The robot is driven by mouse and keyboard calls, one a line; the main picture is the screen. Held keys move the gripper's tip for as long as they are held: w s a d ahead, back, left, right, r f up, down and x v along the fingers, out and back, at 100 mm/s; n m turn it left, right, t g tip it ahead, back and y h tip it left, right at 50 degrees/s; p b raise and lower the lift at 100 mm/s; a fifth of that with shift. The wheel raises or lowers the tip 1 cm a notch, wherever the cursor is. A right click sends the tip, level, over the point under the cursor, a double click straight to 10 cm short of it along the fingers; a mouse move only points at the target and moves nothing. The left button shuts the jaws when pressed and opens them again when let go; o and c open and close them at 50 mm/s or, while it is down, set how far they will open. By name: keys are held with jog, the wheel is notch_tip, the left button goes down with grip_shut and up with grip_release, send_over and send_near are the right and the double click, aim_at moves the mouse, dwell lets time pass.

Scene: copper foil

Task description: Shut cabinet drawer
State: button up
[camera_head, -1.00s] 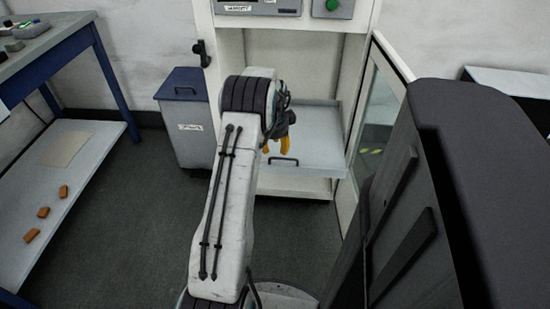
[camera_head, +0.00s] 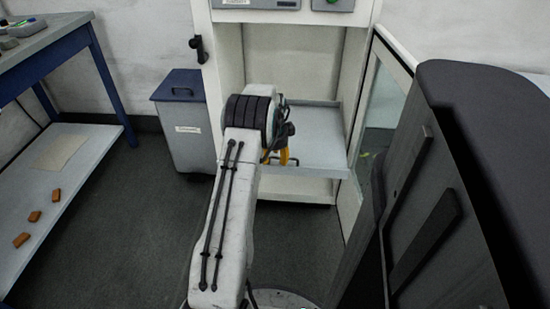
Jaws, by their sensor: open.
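The white cabinet (camera_head: 225,62) stands ahead with its glass door (camera_head: 378,115) swung open to the right. Its drawer (camera_head: 322,150) is a shallow light-grey tray, pulled out of the cabinet at mid height. My gripper (camera_head: 284,158) has yellow fingers and is at the drawer's front edge, left of its middle, by the dark handle. My arm hides part of the gripper and the drawer's left side. I cannot tell whether the fingers touch the drawer.
A grey bin (camera_head: 187,130) with a blue lid stands left of the cabinet. A blue-framed workbench (camera_head: 100,75) is at the left, with orange blocks (camera_head: 34,216) on its lower shelf (camera_head: 75,185).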

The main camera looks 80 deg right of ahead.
jog(key=shift+c, duration=0.2)
grip_shut()
dwell(0.5)
